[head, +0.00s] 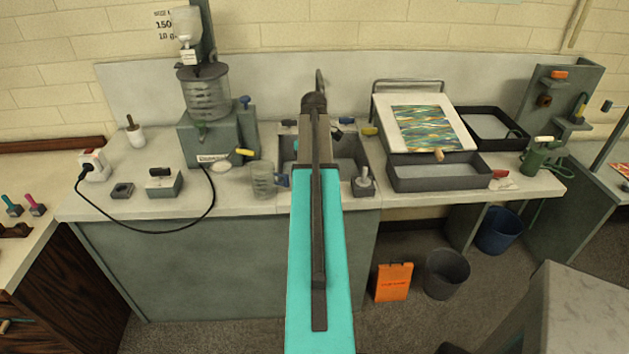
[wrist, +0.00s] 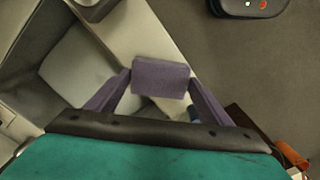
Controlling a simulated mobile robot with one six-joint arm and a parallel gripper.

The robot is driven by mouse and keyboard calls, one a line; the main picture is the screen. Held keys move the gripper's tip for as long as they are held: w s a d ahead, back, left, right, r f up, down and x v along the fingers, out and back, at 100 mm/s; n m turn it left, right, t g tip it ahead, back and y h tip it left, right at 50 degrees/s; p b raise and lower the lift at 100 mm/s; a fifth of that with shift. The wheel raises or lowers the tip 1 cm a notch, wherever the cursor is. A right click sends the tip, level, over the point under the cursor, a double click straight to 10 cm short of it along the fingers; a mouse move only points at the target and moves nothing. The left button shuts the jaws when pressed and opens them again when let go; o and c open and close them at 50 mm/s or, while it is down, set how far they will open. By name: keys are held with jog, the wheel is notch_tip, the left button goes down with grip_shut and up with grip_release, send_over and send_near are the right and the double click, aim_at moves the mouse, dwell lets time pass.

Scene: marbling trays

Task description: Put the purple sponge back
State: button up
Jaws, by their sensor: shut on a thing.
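The purple sponge (wrist: 161,78) shows in the wrist view as a small block. It sits between the two finger tips of my gripper (wrist: 160,84), which is shut on it. The sponge is held above the counter edge, with a pale basin to its left and the floor to its right. In the head view my turquoise arm reaches over the sink (head: 351,146) and hides the sponge; I cannot make out the gripper there.
A clear jug (head: 263,180) stands left of the sink. A grey tray (head: 438,176) lies to its right, below a marbled print (head: 428,128). A mixer (head: 217,135) stands at the left. A bin (head: 446,275) and an orange board (head: 394,282) are on the floor.

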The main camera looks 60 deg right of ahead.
jog(key=shift+f, duration=0.1)
jog(key=shift+f+p, duration=0.85)
jog(key=shift+f, duration=0.8)
jog(key=shift+f, duration=0.15)
jog(key=o, duration=0.7)
notch_tip(320, 180, up, 12)
jog(key=b, duration=0.3)
dwell(0.7)
